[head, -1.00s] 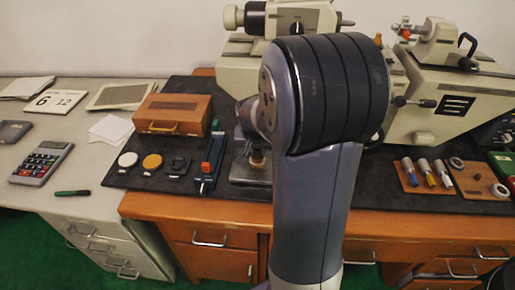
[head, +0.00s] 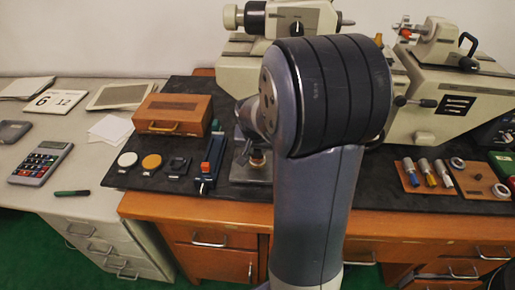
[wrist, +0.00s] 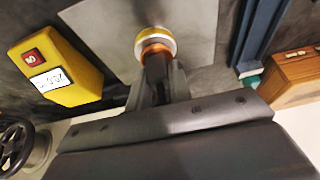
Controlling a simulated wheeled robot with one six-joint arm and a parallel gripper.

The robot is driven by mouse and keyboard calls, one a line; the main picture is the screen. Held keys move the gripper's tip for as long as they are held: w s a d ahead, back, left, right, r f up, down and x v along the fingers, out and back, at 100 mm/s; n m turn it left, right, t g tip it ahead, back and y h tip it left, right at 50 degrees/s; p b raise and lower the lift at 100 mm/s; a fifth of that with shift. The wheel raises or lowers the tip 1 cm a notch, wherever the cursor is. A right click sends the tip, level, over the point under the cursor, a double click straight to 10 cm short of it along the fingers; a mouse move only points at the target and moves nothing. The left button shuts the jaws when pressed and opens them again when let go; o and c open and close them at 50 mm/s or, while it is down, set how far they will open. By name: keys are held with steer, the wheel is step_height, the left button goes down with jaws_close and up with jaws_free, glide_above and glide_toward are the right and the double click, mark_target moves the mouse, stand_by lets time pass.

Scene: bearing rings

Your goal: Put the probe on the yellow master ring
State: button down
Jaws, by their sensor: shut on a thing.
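My gripper (wrist: 156,85) is shut on a dark piece, seen from close up in the wrist view. I take this to be the probe (wrist: 157,62), and most of it is hidden by the fingers. Just past the fingertips is a copper-coloured part (wrist: 153,49). Beyond it is a round ring with a pale top and a yellow band (wrist: 156,36), over a grey metal plate (wrist: 197,45). I cannot tell whether the held piece touches the ring. In the head view my arm hides most of this spot, and the plate shows beside it (head: 240,172).
A yellow box with a display (wrist: 65,75) lies left in the wrist view. A blue stand (head: 208,165), a wooden case (head: 173,113), a white disc (head: 127,160) and an orange disc (head: 152,161) are left of the plate. Large cream machines (head: 440,100) stand behind.

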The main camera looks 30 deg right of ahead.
steer(key=shift+f+b, duration=0.3)
steer(key=shift+b, duration=0.05)
stand_by(0.4)
steer(key=c, duration=1.2)
jaws_free()
step_height(320, 180, up, 9)
steer(key=p, duration=0.6)
steer(key=shift+f, duration=0.15)
steer(key=shift+f, duration=0.15)
step_height(320, 180, down, 8)
steer(key=b, duration=0.6)
steer(key=shift+f, duration=0.25)
steer(key=shift+r, duration=0.1)
